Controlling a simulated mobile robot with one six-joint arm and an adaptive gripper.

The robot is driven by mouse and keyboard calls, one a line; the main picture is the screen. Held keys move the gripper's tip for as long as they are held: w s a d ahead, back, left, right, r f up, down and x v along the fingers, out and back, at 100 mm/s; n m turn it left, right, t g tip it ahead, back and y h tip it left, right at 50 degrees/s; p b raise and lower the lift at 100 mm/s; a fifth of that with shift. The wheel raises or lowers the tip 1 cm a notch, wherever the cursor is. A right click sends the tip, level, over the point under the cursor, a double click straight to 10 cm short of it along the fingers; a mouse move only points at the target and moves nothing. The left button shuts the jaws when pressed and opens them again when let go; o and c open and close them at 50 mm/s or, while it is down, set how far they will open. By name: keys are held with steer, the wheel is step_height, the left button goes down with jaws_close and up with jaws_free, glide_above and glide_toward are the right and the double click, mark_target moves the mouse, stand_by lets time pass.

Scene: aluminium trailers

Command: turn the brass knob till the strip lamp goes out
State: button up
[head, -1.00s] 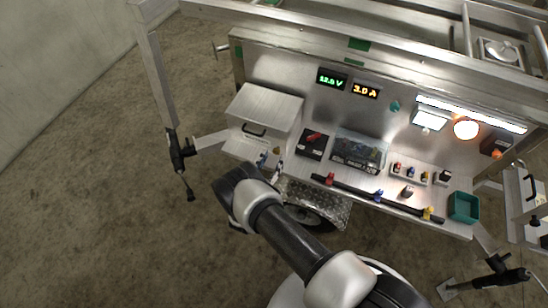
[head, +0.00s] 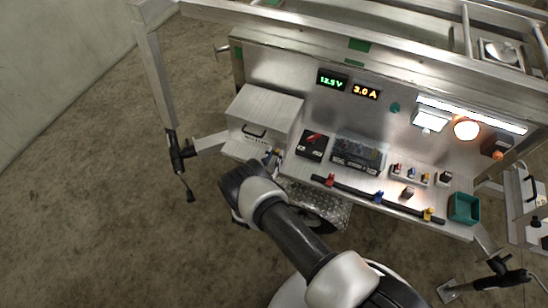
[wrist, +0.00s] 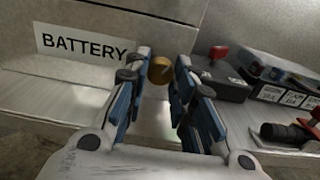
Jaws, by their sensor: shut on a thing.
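The brass knob (wrist: 160,70) shows in the wrist view between my fingertips, on the front of a metal box to the right of a label reading BATTERY (wrist: 84,46). My gripper (wrist: 161,66) is shut on the knob, with one blue-padded finger on each side. In the head view my gripper (head: 273,156) is at the lower right corner of the battery box (head: 262,112), and the knob is hidden there. The strip lamp (head: 471,114) is lit bright white along the upper right of the panel.
A black box with a red lever (head: 312,145) and a clear-covered fuse box (head: 358,152) stand just right of my gripper. A black bar with coloured clips (head: 378,196) runs along the bench front. A green tray (head: 464,207) is at the right end.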

jaws_close()
steer(key=shift+f+m+b, duration=0.15)
steer(key=shift+m+b, duration=0.75)
steer(key=shift+m, duration=0.2)
steer(key=shift+m+b, duration=0.5)
steer(key=shift+m, duration=0.9)
steer(key=o, duration=0.8)
jaws_free()
steer(key=shift+a, duration=0.1)
steer(key=v, duration=1.2)
